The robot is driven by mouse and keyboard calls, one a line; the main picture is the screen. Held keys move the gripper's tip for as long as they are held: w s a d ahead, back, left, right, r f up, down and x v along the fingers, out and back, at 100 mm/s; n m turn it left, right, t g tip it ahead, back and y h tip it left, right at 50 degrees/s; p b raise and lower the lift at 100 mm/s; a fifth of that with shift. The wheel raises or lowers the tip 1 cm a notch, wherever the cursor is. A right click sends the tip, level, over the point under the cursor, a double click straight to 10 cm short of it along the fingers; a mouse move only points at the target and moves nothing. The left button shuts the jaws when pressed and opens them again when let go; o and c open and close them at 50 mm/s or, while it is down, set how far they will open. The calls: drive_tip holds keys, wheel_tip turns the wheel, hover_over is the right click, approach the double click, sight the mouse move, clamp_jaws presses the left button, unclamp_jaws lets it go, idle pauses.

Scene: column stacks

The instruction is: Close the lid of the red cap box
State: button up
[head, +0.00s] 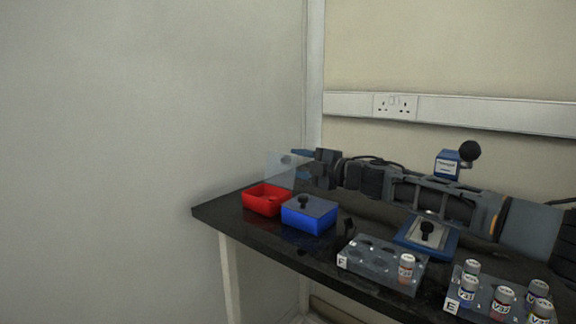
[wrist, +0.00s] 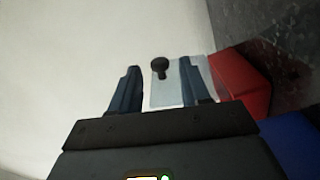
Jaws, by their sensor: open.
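The red cap box (head: 265,201) stands at the left end of the black bench, with its lid open. The clear lid (head: 278,170) stands upright at the box's back edge, and its knob (head: 287,160) is on it. My gripper (head: 298,162) is open beside the raised lid, fingers pointing left. In the wrist view, the lid (wrist: 165,92) and its black knob (wrist: 159,66) show between my two open fingers. The red box (wrist: 243,85) is just right of the fingers there. I cannot tell whether a finger touches the lid.
A blue box (head: 309,215) with a shut lid and black knob stands right next to the red box. Racks F (head: 385,262) and E (head: 470,305) hold vials along the front. A blue-framed box (head: 428,237) with a knob stands behind them. Space left of the bench is free.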

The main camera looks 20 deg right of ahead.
sight(287, 161)
drive_tip(key=shift+b+x, duration=0.5)
drive_tip(key=shift+x, duration=1.55)
drive_tip(key=shift+c, duration=0.4)
clamp_jaws()
